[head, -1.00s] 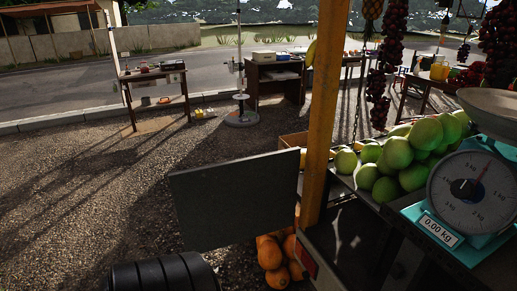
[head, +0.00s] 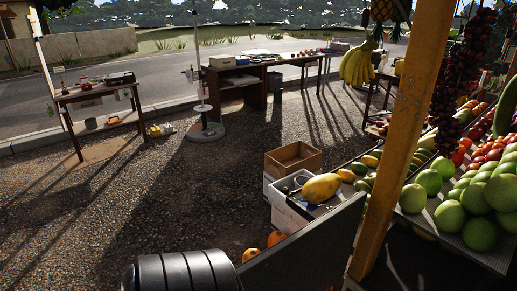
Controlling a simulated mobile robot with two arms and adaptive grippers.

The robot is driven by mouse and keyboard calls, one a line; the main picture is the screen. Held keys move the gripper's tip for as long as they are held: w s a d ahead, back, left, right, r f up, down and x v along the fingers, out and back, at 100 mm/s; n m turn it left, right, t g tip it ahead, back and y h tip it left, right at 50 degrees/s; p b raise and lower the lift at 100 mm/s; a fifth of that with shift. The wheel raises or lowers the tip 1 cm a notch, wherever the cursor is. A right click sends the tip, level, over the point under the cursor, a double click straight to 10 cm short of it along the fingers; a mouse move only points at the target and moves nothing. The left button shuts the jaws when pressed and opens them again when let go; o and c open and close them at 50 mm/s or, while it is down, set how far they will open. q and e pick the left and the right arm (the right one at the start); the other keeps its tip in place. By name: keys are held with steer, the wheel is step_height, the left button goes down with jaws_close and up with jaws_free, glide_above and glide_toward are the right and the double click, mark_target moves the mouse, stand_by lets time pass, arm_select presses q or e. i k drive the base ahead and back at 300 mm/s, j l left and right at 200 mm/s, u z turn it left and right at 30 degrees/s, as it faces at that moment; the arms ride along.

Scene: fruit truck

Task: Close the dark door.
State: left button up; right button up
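The dark door (head: 312,255) is a flat dark panel at the bottom centre of the head view. Its right end is beside the yellow post (head: 402,135), and it sticks out to the lower left from there, so it stands open. Its top edge slants, higher at the right end. Its lower part is cut off by the picture's bottom edge. Neither of my grippers can be made out in the head view.
Behind the door are a white crate (head: 288,219) with a yellow melon (head: 321,187), an open cardboard box (head: 292,158) and orange fruits (head: 250,255). Green fruits (head: 480,233) lie on the stall at right. Gravel (head: 150,205) is open at left.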

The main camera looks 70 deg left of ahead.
mark_target(315, 257)
steer(key=k+j, duration=0.15)
steer(key=j, duration=0.25)
steer(key=k+j, duration=0.15)
steer(key=j, duration=0.2)
steer(key=k+j, duration=0.15)
steer(key=j, duration=0.25)
steer(key=k+j, duration=0.15)
steer(key=j, duration=0.25)
steer(key=k+j+z, duration=0.1)
steer(key=j, duration=0.3)
steer(key=k+j, duration=0.25)
steer(key=j, duration=0.1)
